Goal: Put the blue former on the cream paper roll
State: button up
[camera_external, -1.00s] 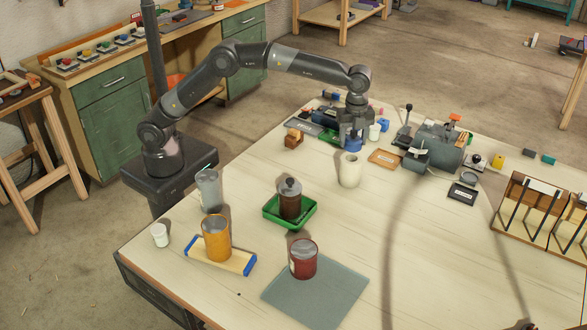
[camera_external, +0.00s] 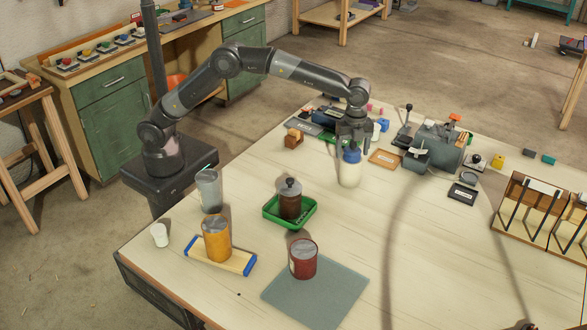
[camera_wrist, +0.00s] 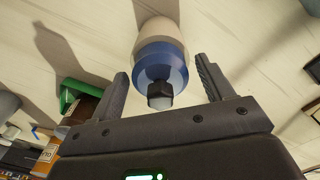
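The cream paper roll (camera_external: 349,176) stands upright on the table in the external view. It also shows in the wrist view (camera_wrist: 163,32). The blue former (camera_external: 351,156) sits on top of the roll, in line with it and looking upright. In the wrist view the former (camera_wrist: 158,58) shows a dark knob toward me. My gripper (camera_wrist: 162,70) has its fingers spread to either side of the former, with a visible gap on both sides. In the external view my gripper (camera_external: 352,143) is just above the former and partly covers it.
A green tray (camera_external: 273,219) with a brown canister (camera_external: 289,198) stands to the front left. A grey machine (camera_external: 437,143) is to the right.

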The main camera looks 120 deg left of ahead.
aim_at(353, 142)
jog(key=shift+o, duration=0.2)
notch_tip(353, 142, up, 12)
jog(key=shift+f, duration=0.15)
jog(key=shift+r, duration=0.3)
jog(key=s+d+r+n+t, duration=0.1)
jog(key=s+d+r+n, duration=0.1)
jog(key=s+d+r, duration=0.5)
jog(key=s+d+r+n+t, duration=0.2)
jog(key=s+d+r, duration=0.1)
jog(key=s+d, duration=0.7)
jog(key=s+d+f+n+t, duration=0.1)
jog(key=s+f, duration=0.3)
jog(key=s, duration=0.4)
jog(key=s+d+f+n, duration=0.2)
jog(key=s+d+f, duration=0.2)
jog(key=s, duration=0.4)
jog(key=s+d+f+n+t, duration=0.1)
jog(key=s+d+f+n, duration=0.1)
jog(key=s, duration=0.7)
notch_tip(353, 142, down, 2)
jog(key=shift+d+t, duration=0.3)
jog(key=shift+d, duration=0.45)
